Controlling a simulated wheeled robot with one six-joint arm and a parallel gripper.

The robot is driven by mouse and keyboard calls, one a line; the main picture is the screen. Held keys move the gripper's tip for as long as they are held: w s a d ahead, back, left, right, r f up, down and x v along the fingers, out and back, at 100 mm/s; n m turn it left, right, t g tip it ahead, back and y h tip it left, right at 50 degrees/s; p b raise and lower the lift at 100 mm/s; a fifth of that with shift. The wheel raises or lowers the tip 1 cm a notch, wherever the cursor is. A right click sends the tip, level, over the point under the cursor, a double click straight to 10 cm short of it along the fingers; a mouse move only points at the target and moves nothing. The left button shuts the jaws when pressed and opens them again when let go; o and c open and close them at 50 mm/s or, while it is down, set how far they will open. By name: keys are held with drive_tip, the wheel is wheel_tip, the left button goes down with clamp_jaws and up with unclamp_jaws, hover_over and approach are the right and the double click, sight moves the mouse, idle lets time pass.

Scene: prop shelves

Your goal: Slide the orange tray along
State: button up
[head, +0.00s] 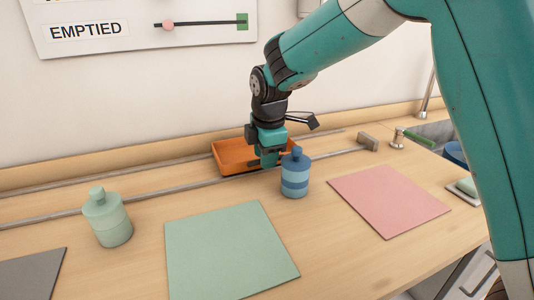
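The orange tray (230,150) sits between two thin metal rails (140,192) at the back of the wooden counter, against the wall side. My gripper (266,160) points down at the right part of the tray. Its fingers are small and partly merged with my wrist in the picture, so I cannot tell whether they are open or shut on the tray. The tray's right end is partly hidden by my gripper and a blue bottle.
The blue striped bottle (295,177) stands in front of my gripper. A green bottle (107,220) stands front left. Green (230,250), pink (388,200) and grey (28,275) mats lie flat. A block (368,142) ends the front rail. A sink (435,132) is at right.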

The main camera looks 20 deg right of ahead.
drive_tip(key=shift+r, duration=0.1)
drive_tip(key=s+r+p, duration=0.1)
drive_tip(key=s+r, duration=0.2)
drive_tip(key=r, duration=1.4)
drive_tip(key=shift+p, duration=0.35)
drive_tip(key=shift+d, duration=0.15)
